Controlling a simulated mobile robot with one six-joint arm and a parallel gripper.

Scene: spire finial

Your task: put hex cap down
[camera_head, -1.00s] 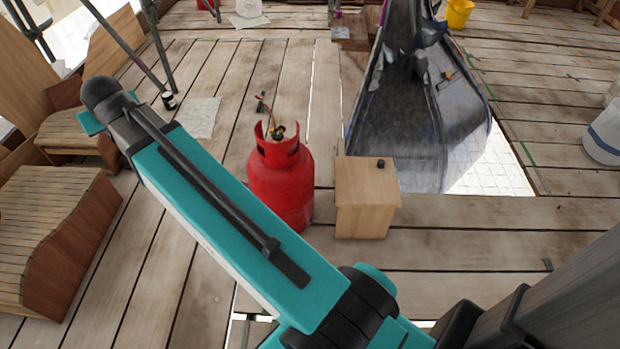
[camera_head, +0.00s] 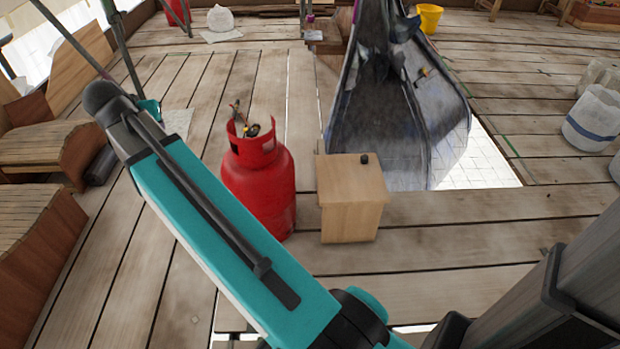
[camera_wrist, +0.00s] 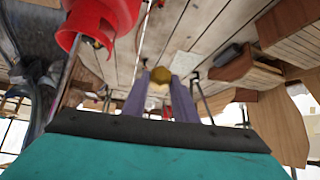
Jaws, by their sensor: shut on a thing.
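The thing in my gripper (camera_wrist: 160,84) shows in the wrist view as a small, dull golden piece, which I take to be the hex cap (camera_wrist: 160,75). My two purple-grey fingers are shut on it, one on each side, and it is held in the air. Its lower part is hidden between the fingers. In the head view my arm's upper link hides the gripper and the piece.
A red gas cylinder (camera_head: 258,185) stands beside a wooden box (camera_head: 350,205) with a small black knob-like thing (camera_head: 364,159) on top. A dark grey chute (camera_head: 395,120) stands behind, near a floor opening (camera_head: 480,160). Curved wooden benches (camera_head: 35,235) line the left. Front planks are clear.

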